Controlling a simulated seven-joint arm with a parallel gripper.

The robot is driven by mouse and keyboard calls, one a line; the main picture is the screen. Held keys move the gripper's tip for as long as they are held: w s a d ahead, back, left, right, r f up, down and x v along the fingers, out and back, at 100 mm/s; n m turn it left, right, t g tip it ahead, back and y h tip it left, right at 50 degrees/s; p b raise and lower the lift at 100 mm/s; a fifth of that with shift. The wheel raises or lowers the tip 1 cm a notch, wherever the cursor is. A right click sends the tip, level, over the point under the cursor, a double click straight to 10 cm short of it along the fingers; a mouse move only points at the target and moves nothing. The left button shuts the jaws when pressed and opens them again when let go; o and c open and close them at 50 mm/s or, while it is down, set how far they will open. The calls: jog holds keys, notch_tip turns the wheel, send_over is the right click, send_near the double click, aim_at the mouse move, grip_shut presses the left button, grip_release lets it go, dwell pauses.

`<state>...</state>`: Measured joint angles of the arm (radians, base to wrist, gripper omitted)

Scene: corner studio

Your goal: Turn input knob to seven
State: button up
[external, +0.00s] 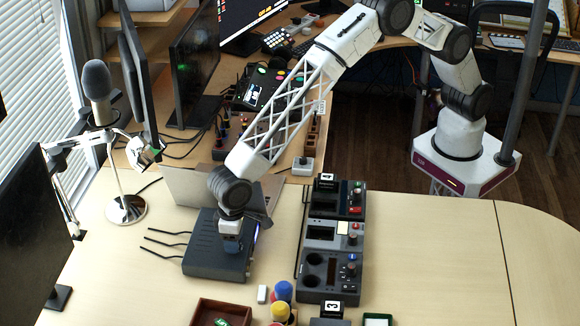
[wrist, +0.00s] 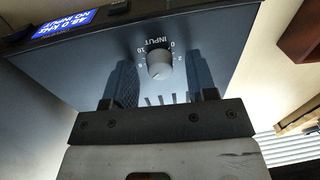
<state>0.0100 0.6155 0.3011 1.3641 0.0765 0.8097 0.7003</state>
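The panel's blue display (wrist: 62,20) reads 48.0 kHz and NO INPUT. Cables leave the box on the left. A laptop (external: 186,189) stands behind it, a microphone (external: 98,85) back left, and a black control console (external: 333,236) to the right.

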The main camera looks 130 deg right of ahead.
jog(key=shift+s+d+r, duration=0.15)
jog(key=shift+r, duration=1.8)
jog(key=shift+s+d+r, duration=0.1)
jog(key=shift+r, duration=1.85)
